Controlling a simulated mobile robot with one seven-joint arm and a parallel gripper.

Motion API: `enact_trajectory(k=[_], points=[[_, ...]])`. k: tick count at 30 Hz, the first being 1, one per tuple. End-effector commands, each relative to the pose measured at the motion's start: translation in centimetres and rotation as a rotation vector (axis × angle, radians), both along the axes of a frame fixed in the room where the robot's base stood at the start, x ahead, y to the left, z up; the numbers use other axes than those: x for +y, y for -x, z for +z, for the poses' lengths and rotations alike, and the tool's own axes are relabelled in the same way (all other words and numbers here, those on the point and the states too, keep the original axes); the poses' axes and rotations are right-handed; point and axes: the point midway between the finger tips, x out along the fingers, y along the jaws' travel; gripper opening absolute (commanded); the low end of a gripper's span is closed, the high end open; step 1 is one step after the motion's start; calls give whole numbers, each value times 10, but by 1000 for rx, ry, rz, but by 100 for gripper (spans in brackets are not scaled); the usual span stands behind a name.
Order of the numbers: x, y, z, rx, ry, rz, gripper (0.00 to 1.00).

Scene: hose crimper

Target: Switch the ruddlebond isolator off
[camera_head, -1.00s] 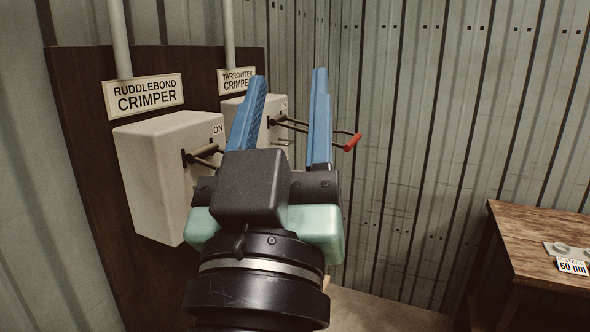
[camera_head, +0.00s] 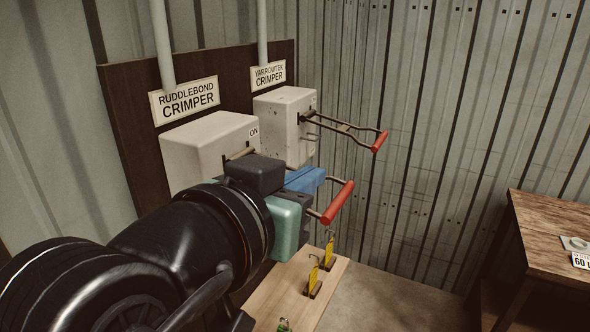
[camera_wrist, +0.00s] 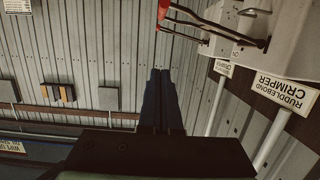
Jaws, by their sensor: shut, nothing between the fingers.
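The ruddlebond isolator is a pale box (camera_head: 205,142) under the "RUDDLEBOND CRIMPER" sign (camera_head: 186,100), with "ON" at its upper right edge. Its lever sticks out from the box and ends in a red handle (camera_head: 338,202). My gripper (camera_head: 318,176) is shut and empty, its blue fingers beside the red handle in the head view and hiding part of the lever. Whether they touch is unclear. In the wrist view the shut fingers (camera_wrist: 161,74) point up the picture, and the red handle (camera_wrist: 163,14) shows just beyond their tips.
The similar yarrowtek box (camera_head: 284,115) stands just beyond, its red-handled lever (camera_head: 379,141) also sticking out. Below is a wooden shelf (camera_head: 335,285) with yellow tags (camera_head: 313,278) and hooks. A wooden table (camera_head: 550,235) stands right. Open floor lies between.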

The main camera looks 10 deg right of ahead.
Motion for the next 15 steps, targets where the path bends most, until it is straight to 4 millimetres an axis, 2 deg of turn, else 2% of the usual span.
enact_trajectory(k=[4, 8, 15], points=[[-3, 1, -5, 34, -18, -30, 0], [-11, -10, -8, 37, -16, -33, 0], [-39, -50, -18, 40, -16, -32, 0]])
